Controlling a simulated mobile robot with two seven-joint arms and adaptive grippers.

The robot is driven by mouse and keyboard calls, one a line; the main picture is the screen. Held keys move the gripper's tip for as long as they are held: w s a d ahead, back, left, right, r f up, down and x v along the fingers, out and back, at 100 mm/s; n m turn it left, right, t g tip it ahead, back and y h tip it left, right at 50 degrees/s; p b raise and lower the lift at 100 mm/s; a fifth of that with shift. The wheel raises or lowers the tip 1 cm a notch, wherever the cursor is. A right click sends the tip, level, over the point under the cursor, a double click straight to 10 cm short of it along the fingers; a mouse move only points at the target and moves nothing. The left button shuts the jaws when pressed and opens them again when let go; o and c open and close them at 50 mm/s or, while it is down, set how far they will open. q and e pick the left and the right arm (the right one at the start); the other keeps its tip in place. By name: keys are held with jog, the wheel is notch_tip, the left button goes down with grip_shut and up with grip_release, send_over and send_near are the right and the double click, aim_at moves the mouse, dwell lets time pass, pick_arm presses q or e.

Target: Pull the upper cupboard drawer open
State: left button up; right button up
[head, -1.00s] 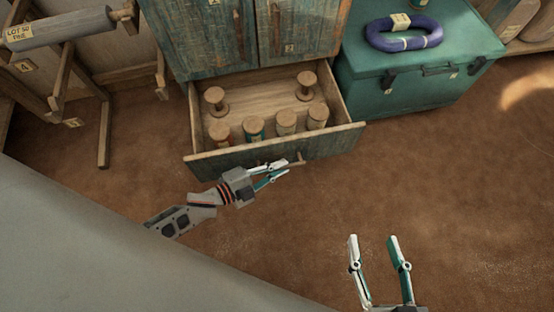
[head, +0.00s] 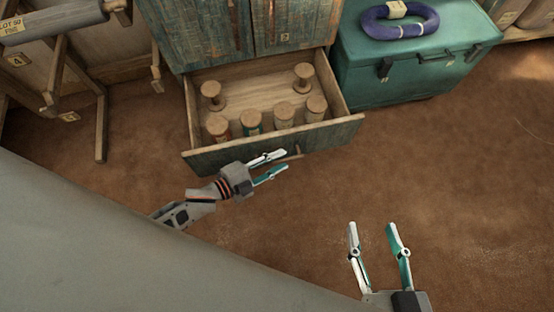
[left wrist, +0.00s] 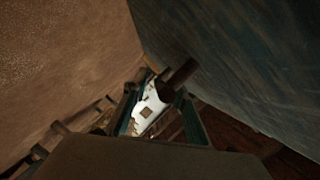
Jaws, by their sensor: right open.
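The upper cupboard drawer (head: 330,137) stands pulled well out of the weathered blue-green cupboard (head: 210,38). Several wooden spools stand inside it. Its handle bar (head: 293,154) is on the front panel, partly hidden by my left gripper (head: 284,160). The left fingers are apart, close to the handle. In the left wrist view, a dark bar (left wrist: 181,72), likely the handle, shows near the open fingers beside the drawer front (left wrist: 235,60); contact cannot be told. My right gripper (head: 372,226) is open and empty, over the floor at the lower right.
A teal chest (head: 410,75) with a purple ring (head: 400,31) on its lid stands right of the cupboard. A wooden frame (head: 102,125) with a roller stands at the left. The brown floor (head: 450,180) in front is clear.

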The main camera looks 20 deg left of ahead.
pick_arm(q)
jog(key=v, duration=1.2)
